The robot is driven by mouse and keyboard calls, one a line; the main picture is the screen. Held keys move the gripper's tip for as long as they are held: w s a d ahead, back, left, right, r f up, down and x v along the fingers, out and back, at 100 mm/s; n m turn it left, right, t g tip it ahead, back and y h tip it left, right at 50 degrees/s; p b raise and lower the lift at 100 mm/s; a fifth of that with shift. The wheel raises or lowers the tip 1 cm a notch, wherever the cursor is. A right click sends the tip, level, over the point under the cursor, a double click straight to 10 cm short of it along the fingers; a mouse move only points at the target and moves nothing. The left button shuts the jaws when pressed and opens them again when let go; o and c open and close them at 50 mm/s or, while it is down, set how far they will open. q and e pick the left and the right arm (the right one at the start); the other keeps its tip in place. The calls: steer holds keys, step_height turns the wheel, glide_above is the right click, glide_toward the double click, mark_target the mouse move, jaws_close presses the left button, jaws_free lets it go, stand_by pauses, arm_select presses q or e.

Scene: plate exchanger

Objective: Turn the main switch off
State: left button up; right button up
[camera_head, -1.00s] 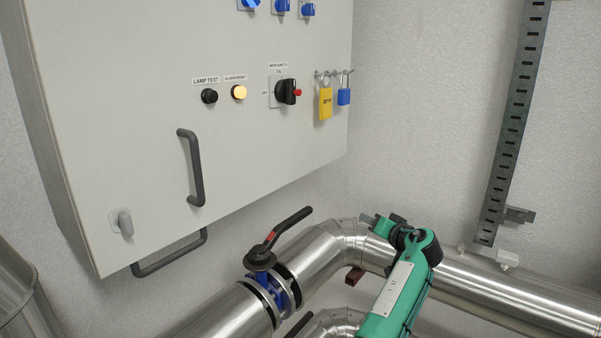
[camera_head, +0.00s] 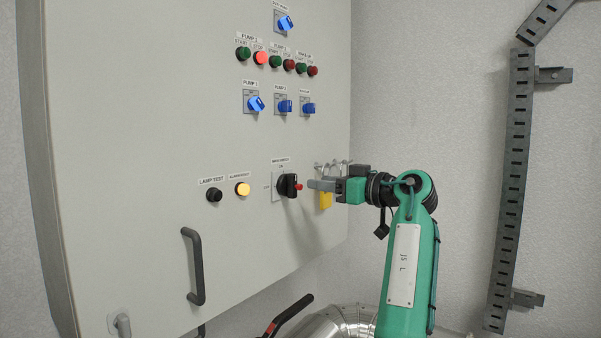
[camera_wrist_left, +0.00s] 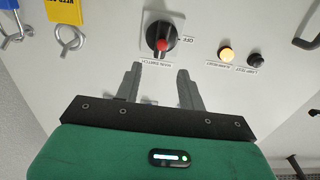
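The main switch (camera_head: 287,185) is a black rotary knob with a red part, on a light plate on the cabinet door. It also shows in the left wrist view (camera_wrist_left: 161,40), with its label below it and the word OFF to its right. Its handle looks roughly upright, not turned toward OFF. My left gripper (camera_head: 312,185) is just right of the knob in the head view. In the left wrist view its two fingers (camera_wrist_left: 160,75) are apart and empty, pointing at the switch; I see no contact. My right gripper is not in view.
A yellow tag (camera_head: 325,201) and hooks hang close beside my left gripper. A blue lock (camera_wrist_left: 12,27) hangs there too. The lit alarm reset button (camera_head: 243,189) and black lamp test button (camera_head: 214,195) are left of the switch. A door handle (camera_head: 194,266) sticks out below.

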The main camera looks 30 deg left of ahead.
mark_target(296, 179)
arm_select(q)
steer(key=a, duration=0.2)
steer(key=a+p, duration=0.1)
steer(key=a, duration=0.1)
steer(key=a+p, duration=0.1)
steer(key=a, duration=0.1)
steer(key=shift+w+r, duration=0.1)
steer(key=shift+w, duration=0.15)
steer(key=shift+w+a+p, duration=0.1)
steer(key=shift+a+p, duration=0.2)
steer(key=shift+a, duration=0.25)
jaws_close()
